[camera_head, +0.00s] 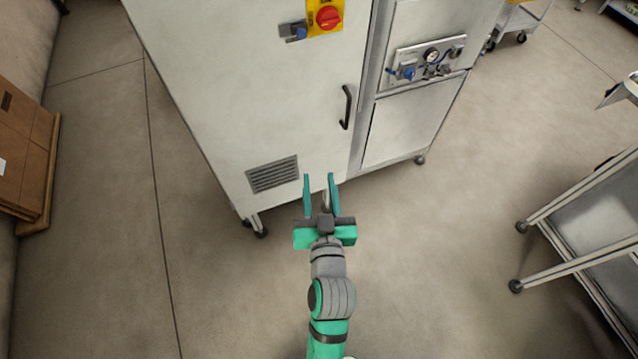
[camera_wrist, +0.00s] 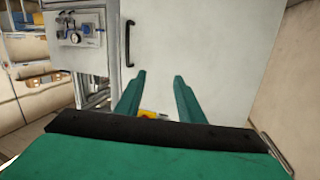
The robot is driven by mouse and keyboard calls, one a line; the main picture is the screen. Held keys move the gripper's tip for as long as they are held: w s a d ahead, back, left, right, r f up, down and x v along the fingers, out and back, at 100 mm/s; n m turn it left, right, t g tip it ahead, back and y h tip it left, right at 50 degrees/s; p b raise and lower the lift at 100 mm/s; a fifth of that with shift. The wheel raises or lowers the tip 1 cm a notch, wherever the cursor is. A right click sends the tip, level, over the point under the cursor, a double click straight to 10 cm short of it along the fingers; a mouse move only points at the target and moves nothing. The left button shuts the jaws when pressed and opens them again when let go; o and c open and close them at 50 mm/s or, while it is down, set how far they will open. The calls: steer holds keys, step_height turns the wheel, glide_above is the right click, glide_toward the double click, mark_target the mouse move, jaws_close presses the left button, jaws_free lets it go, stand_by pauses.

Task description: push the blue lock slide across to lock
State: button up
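The blue lock slide (camera_head: 299,34) sits in a small grey bracket (camera_head: 286,31) on the cabinet's front, just left of a yellow plate (camera_head: 313,15) with a red rotary switch (camera_head: 328,17). My gripper (camera_head: 319,178) is open and empty, well below the slide in the head picture and in front of the cabinet door. In the wrist view its two fingers (camera_wrist: 158,76) stand apart with the pale door behind them. A bit of yellow (camera_wrist: 148,114) shows low between them, mostly hidden. I cannot make out the slide in the wrist view.
The white cabinet (camera_head: 240,90) has a black door handle (camera_head: 346,107), a vent (camera_head: 272,174) and a gauge panel (camera_head: 426,60) with a blue valve. A metal cart (camera_head: 580,255) stands at right, brown boxes (camera_head: 28,150) at left. The floor between is clear.

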stand_by(0.3)
steer(key=n+y, duration=0.5)
steer(key=n, duration=0.3)
glide_toward(302, 35)
steer(key=x, duration=0.8)
steer(key=shift+w+a, duration=0.1)
steer(key=shift+w, duration=0.2)
